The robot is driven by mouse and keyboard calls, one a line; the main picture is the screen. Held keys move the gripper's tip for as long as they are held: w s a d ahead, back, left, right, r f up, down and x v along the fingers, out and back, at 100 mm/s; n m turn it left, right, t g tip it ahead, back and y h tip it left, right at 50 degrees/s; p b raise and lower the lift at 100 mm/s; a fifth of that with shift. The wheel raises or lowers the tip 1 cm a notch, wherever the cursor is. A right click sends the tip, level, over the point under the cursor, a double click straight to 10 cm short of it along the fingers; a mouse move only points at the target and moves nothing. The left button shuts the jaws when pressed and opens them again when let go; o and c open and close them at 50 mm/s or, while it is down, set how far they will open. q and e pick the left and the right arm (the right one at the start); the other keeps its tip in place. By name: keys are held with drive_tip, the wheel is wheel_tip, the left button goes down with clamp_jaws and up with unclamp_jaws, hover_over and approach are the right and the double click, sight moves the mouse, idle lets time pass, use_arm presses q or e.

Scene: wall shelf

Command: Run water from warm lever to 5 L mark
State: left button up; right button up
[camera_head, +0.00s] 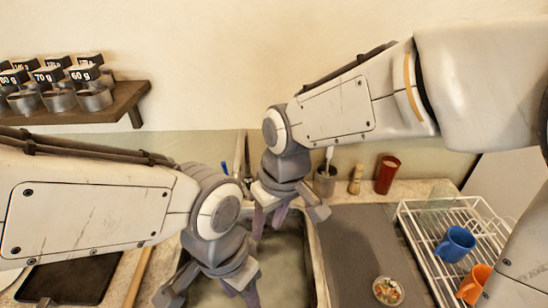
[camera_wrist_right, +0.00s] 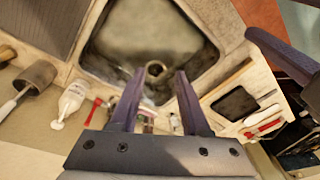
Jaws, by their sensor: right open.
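The grey sink basin (camera_head: 282,262) lies below my arms; in the right wrist view the basin (camera_wrist_right: 185,35) shows a round drain (camera_wrist_right: 155,70). My right gripper (camera_head: 268,220) is open and empty at the sink's back edge; its purple fingers (camera_wrist_right: 155,90) also show in the right wrist view. A small red part (camera_wrist_right: 92,111), perhaps the warm lever, and metal fittings (camera_wrist_right: 146,122) sit behind the basin near the fingers, partly hidden. My left gripper (camera_head: 210,295) hangs over the left front, its fingertips cut off. No 5 L mark is readable.
A white bottle (camera_wrist_right: 72,100) and a cup holding a brush (camera_head: 325,180) stand behind the sink. A red cup (camera_head: 386,174) stands behind the grey mat (camera_head: 355,240). A white rack (camera_head: 412,222) holds mugs at right. A wooden shelf (camera_head: 125,100) hangs upper left.

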drive_tip(key=w+d+f+t+p, duration=0.1)
drive_tip(key=w+f, duration=0.1)
drive_tip(key=w, duration=1.4)
drive_tip(key=w+d+f+t+p, duration=0.1)
drive_tip(key=w+f+t, duration=0.15)
drive_tip(key=w, duration=1.25)
drive_tip(key=shift+g+y, duration=0.3)
drive_tip(key=shift+g, duration=0.15)
drive_tip(key=p+x, duration=0.3)
drive_tip(key=x, duration=0.6)
drive_tip(key=shift+d, duration=0.15)
drive_tip(key=shift+w+f+p, duration=0.15)
drive_tip(key=shift+f+p, duration=0.15)
drive_tip(key=shift+f, duration=0.2)
clamp_jaws()
